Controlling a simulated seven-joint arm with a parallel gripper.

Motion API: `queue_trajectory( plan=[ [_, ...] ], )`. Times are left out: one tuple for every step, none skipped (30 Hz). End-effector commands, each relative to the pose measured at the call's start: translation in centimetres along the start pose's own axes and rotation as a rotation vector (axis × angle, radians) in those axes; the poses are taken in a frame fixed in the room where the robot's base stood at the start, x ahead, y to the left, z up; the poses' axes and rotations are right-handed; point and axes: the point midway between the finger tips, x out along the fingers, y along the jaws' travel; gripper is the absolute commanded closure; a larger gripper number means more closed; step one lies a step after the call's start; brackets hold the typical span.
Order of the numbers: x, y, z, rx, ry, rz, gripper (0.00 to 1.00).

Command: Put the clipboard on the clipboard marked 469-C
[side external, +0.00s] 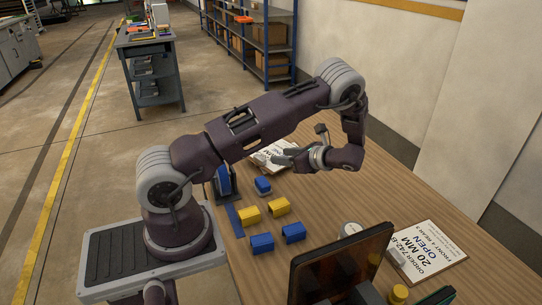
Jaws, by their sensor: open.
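A clipboard sheet (428,252) lies flat at the right of the table, printed "ORDER 742-B, 20 MM, OPEN". A second white sheet or clipboard (261,161) lies at the far left of the table, partly behind my gripper. Its print is too small to read here, and I see no legible 469-C. My gripper (284,158) is open and appears empty. It points left and overlaps the second sheet in this view. I cannot tell its height above it.
Blue blocks (262,243) and yellow blocks (278,206) lie on the table (330,195) near my base. A dark-framed panel (340,262) stands at the front, with yellow cylinders (398,294) beside it. A round pale item (350,229) lies behind the panel. The table's middle is clear.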

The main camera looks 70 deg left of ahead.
Motion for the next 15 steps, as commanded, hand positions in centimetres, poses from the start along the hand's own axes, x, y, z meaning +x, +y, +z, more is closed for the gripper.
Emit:
queue_trajectory(
  plan=[
    [-1.5, 0.2, 1.1, -0.059, 0.046, 0.011, 0.59],
    [-2.6, 0.6, 1.9, -0.108, 0.087, 0.023, 0.59],
    [-4.5, 1.3, 3.2, -0.184, 0.153, 0.042, 0.59],
    [-6.0, 2.0, 4.2, -0.247, 0.210, 0.058, 0.59],
    [-7.6, 2.8, 5.1, -0.310, 0.270, 0.076, 0.59],
    [-9.7, 4.0, 6.5, -0.395, 0.352, 0.100, 0.59],
    [-11.3, 5.1, 7.4, -0.457, 0.415, 0.118, 0.59],
    [-12.9, 6.2, 8.3, -0.520, 0.480, 0.137, 0.59],
    [-15.0, 7.9, 9.6, -0.601, 0.567, 0.161, 0.59],
    [-16.6, 9.2, 10.6, -0.661, 0.636, 0.179, 0.59],
    [-18.1, 10.7, 11.4, -0.719, 0.703, 0.199, 0.59],
    [-19.9, 12.8, 12.5, -0.793, 0.795, 0.225, 0.59],
    [-21.3, 14.4, 13.3, -0.847, 0.865, 0.245, 0.59],
    [-22.4, 16.1, 13.9, -0.895, 0.932, 0.265, 0.59],
    [-23.8, 18.3, 14.6, -0.957, 1.019, 0.291, 0.59]
  ],
)
